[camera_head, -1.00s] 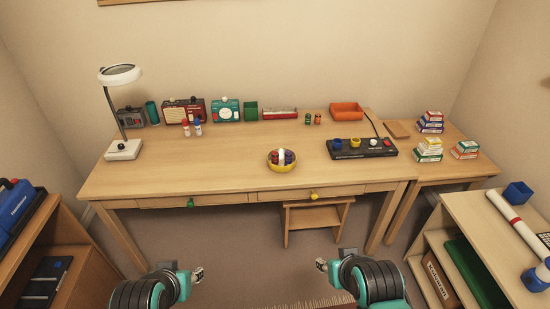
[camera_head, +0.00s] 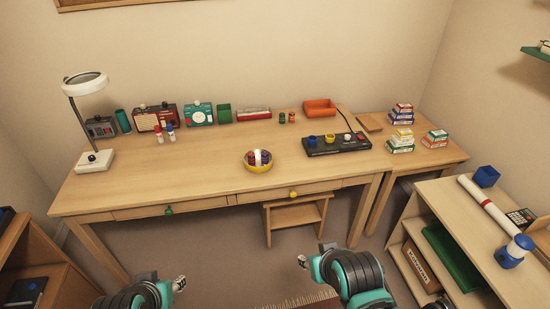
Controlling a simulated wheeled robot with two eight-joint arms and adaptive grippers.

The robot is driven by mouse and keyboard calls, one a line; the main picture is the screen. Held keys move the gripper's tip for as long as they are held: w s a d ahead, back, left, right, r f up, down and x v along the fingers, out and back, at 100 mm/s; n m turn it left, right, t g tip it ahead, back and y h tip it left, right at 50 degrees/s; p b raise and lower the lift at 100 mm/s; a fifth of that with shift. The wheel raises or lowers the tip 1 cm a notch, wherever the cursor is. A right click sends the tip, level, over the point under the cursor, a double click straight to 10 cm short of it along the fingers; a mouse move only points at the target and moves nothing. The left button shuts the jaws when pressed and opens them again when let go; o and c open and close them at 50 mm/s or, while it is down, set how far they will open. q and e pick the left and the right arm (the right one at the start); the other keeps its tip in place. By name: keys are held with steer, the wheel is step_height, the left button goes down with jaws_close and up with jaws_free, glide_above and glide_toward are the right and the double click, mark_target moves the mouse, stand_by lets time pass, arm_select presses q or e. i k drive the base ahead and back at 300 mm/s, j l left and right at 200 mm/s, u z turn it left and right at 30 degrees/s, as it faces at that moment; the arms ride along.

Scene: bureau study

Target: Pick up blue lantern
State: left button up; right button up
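The blue lantern (camera_head: 513,253), a squat blue body with a rounded top, appears to stand on top of the light wood shelf unit at the right. A long white and red roll lies just behind it. My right gripper (camera_head: 303,261) is low in the middle, well to the left of the lantern and apart from it. My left gripper (camera_head: 181,283) is low at the left, farther away. Both show no object held, but their fingers are too small to tell open from shut.
The shelf unit (camera_head: 458,200) also bears a blue cup (camera_head: 486,177) and a calculator (camera_head: 520,216). A long desk (camera_head: 210,178) with a lamp (camera_head: 93,160), radios and a yellow bowl (camera_head: 259,167) stands ahead. A stool (camera_head: 296,212) is under it.

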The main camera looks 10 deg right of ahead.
mark_target(513, 253)
steer(key=z, duration=2.4)
steer(key=i+j+z, duration=0.15)
steer(key=i, duration=0.3)
steer(key=i+j+z, duration=0.15)
steer(key=i, duration=0.35)
steer(key=i+j+z, duration=0.15)
steer(key=i, duration=0.3)
steer(key=i+j+z, duration=0.15)
steer(key=i+j, duration=0.15)
steer(key=i, duration=0.15)
